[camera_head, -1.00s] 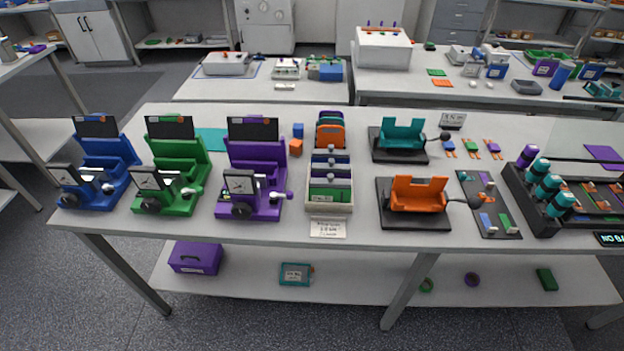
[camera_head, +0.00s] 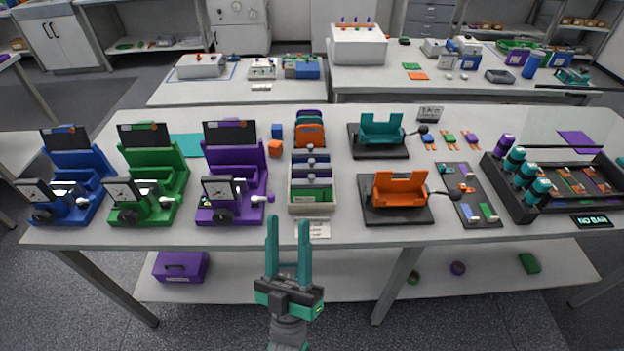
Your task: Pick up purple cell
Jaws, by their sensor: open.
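Several small pieces with orange tabs lie in a row at the back right of the table; the rightmost is a small purple cell (camera_head: 472,139). It lies flat beside a green one (camera_head: 449,139) and a blue one (camera_head: 429,141). A purple-topped cylinder (camera_head: 503,146) stands at the black tray, and I cannot tell whether it is a cell too. My gripper (camera_head: 289,222) is open and empty, fingers pointing forward at the table's front edge, well left and in front of the small purple cell.
Blue (camera_head: 72,175), green (camera_head: 150,180) and purple (camera_head: 235,180) gauge stations stand on the left. Teal (camera_head: 381,132) and orange (camera_head: 398,192) cradles stand between my gripper and the small cells. Bare tabletop shows behind the orange cradle.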

